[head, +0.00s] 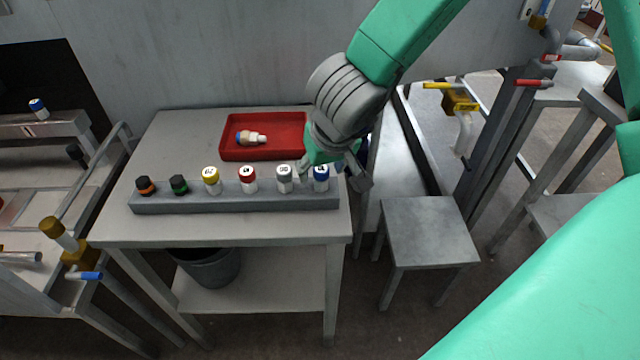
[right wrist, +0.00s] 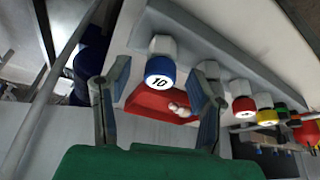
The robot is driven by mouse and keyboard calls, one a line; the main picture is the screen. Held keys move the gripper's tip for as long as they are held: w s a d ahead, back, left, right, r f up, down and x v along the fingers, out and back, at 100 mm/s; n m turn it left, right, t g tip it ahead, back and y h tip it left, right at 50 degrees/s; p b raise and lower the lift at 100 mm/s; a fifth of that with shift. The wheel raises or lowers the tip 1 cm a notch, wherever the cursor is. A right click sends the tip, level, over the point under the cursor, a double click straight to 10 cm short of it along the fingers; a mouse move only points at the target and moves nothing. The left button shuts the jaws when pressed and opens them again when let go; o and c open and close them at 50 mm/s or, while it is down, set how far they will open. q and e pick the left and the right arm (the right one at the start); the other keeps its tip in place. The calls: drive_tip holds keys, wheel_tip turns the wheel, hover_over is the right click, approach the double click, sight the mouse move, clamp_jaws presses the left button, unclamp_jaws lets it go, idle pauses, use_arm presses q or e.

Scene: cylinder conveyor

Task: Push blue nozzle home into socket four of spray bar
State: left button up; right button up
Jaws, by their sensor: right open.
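The spray bar (head: 235,202) appears to be the long grey bar along the front of the table, with several capped pieces standing upright in it. A white piece with a blue band (head: 321,178) stands at its right end; in the right wrist view this blue piece (right wrist: 160,68) has "10" on its end. My right gripper (head: 335,176) is open, with its fingers on either side of this blue piece and a gap showing to each in the wrist view. Whether the piece is fully seated is unclear, and socket numbers are not readable. My left gripper is not in view.
A red tray (head: 228,150) behind the bar holds a piece with blue, tan and white parts (head: 250,138). A low stool (head: 428,218) stands right of the table; a dark bin (head: 210,268) sits below.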

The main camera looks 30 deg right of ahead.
drive_tip(key=shift+w+d+f, duration=0.25)
drive_tip(key=shift+f, duration=0.35)
drive_tip(key=shift+a+r, duration=0.1)
drive_tip(key=c, duration=0.3)
drive_tip(key=shift+a, duration=0.25)
drive_tip(key=c, duration=0.8)
drive_tip(key=shift+r, duration=0.15)
